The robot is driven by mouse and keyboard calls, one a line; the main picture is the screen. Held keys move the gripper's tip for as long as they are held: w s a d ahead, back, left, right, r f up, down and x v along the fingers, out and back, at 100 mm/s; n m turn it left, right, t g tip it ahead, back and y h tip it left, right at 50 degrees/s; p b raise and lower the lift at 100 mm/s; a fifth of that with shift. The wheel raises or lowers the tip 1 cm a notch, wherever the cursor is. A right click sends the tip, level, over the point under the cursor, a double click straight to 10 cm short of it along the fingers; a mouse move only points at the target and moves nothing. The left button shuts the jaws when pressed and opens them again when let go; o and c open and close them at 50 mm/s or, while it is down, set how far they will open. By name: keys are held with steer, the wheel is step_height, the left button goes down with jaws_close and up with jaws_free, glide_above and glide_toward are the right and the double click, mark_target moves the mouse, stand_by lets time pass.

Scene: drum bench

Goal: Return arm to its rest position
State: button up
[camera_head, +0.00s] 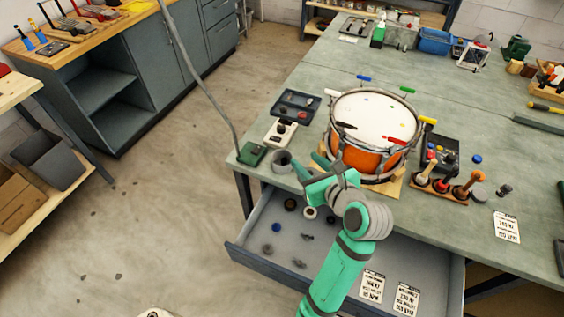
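My green arm reaches up from the lower middle of the head view, over an open drawer. My gripper (312,170) is at the front edge of the bench (310,95), between a grey cup-like cylinder (282,161) and the drum. The fingers are small and partly hidden by the wrist, so I cannot tell whether they are open or hold anything. The drum (362,158) has an orange shell and white head and stands on a wooden base just right of my gripper.
The open drawer (244,253) holds several small parts and printed cards. A green box (252,153), a switch box (280,133) and a dark tray (297,96) lie left of the drum. A wooden tool rack (440,190) stands right. The floor (150,220) at left is clear.

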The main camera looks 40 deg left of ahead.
stand_by(0.5)
steer(key=s+d+f+n+t+h, duration=0.3)
steer(key=s+d+f+n+h, duration=0.15)
steer(key=d+f, duration=0.45)
steer(key=s+d+f+n+t+h, duration=0.3)
steer(key=s+d+f+n, duration=0.15)
steer(key=d+f, duration=0.45)
steer(key=s+d+r+n+t+h, duration=0.1)
steer(key=s+d+r+n+h, duration=0.1)
steer(key=s+n, duration=0.5)
steer(key=s+d+r+n+t+h, duration=0.1)
steer(key=s+d+n, duration=0.4)
steer(key=s, duration=1)
steer(key=r+n+h, duration=0.1)
steer(key=n, duration=0.1)
steer(key=shift+r+n+t, duration=0.15)
steer(key=shift+n+t, duration=0.25)
steer(key=shift+s+d, duration=0.1)
